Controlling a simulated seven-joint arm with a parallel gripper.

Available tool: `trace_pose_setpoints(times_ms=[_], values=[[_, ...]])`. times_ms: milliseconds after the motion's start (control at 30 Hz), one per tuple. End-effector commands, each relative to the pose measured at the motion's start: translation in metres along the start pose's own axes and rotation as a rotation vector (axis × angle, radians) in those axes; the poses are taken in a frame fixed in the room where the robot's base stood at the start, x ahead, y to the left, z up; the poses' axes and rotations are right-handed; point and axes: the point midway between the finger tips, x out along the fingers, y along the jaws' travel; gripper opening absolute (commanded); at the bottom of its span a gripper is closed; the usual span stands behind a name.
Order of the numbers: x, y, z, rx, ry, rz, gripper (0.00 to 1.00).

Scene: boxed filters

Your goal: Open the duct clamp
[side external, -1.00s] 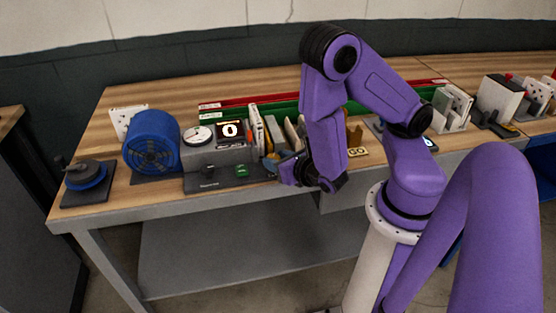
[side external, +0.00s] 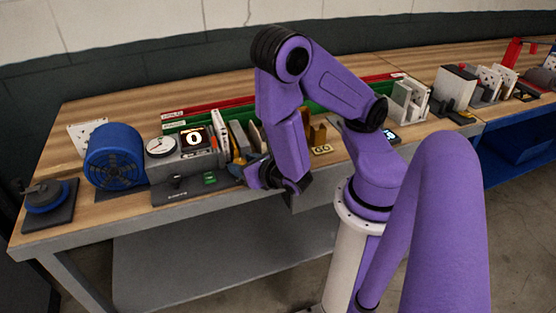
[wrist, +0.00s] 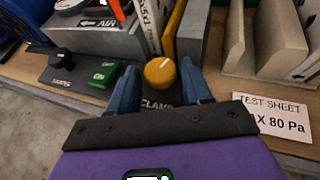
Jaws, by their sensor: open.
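The duct clamp's round yellow knob (wrist: 160,72) stands on a dark base labelled CLAMP in the wrist view. My gripper (wrist: 159,76) is open, with one blue finger to the left of the knob and one to the right. I cannot tell whether either finger touches it. In the side view my gripper (side external: 238,171) is low at the bench's front edge, right of the green switch. The knob is hard to make out there, behind my gripper.
A green switch (wrist: 102,74) sits left of the clamp. Upright filter panels (wrist: 262,40) and a test sheet (wrist: 270,117) are to the right. The blue blower (side external: 115,158), dial gauge (side external: 160,146) and display reading 0 (side external: 193,137) stand left along the bench.

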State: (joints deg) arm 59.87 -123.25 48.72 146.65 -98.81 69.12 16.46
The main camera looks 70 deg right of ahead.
Motion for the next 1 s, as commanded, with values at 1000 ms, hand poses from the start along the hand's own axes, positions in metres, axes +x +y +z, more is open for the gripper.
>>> trace_pose_setpoints(times_ms=[1000], values=[[0.0012, 0.0086, 0.0002, 0.143, 0.002, -0.346, 0.49]])
